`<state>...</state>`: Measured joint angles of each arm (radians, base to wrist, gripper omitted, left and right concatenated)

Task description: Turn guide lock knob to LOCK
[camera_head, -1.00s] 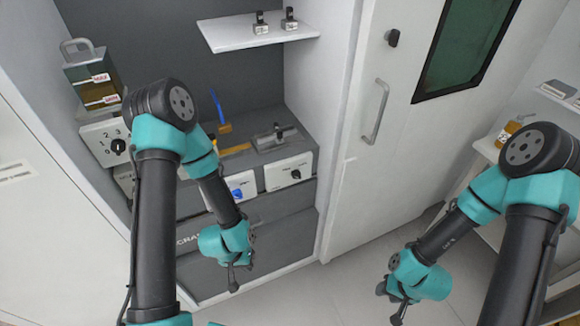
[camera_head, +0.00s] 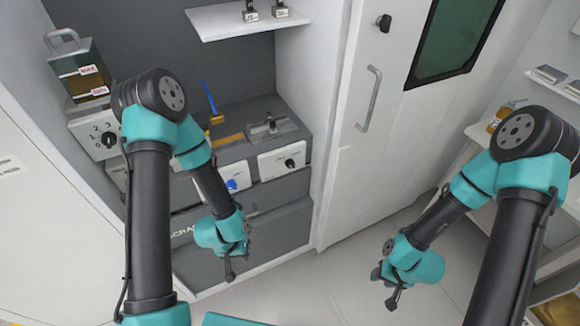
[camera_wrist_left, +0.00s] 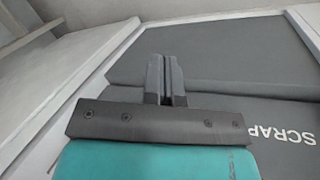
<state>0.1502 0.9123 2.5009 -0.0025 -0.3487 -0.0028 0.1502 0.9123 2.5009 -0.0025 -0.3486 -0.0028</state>
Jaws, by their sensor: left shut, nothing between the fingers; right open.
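A white panel with a black knob (camera_head: 290,163) is on the front of the grey station in the alcove. Beside it to the left is a white panel with a blue knob (camera_head: 232,184). My right gripper (camera_head: 391,302) is open and empty, above the floor.
A white shelf (camera_head: 250,22) with two small items hangs above the station. A blue lever (camera_head: 209,98) stands on the station top. A white door with a handle (camera_head: 369,98) is right of the alcove. A grey SCRAP drawer front (camera_head: 265,235) is below the knobs. Floor between the arms is free.

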